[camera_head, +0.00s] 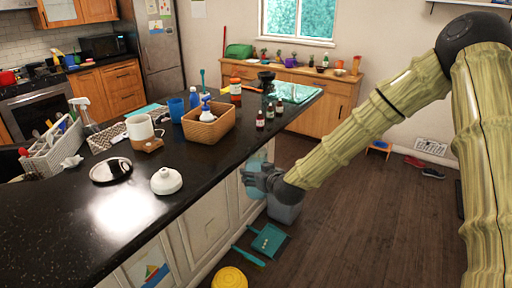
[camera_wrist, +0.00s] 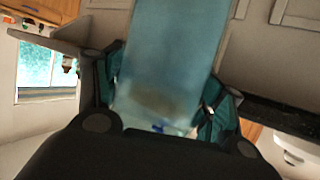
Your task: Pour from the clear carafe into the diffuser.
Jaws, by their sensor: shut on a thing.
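My gripper (camera_head: 262,180) is shut on the clear carafe (camera_head: 255,160), a pale bluish see-through vessel, beside the counter's right edge and below its top. In the wrist view the carafe (camera_wrist: 170,60) fills the middle between the dark teal finger pads (camera_wrist: 165,100); its contents are too blurred to tell. What looks like the diffuser (camera_head: 141,129), a white body on a wooden base, stands on the counter to the left, apart from my gripper. A white domed piece with a small neck (camera_head: 167,181), perhaps its cover, lies nearer on the counter.
A wicker basket (camera_head: 209,128) with a spray bottle, small dark bottles (camera_head: 260,119) and a blue cup (camera_head: 176,109) stand farther back. The near countertop is clear. A teal dustpan (camera_head: 268,240) lies on the floor.

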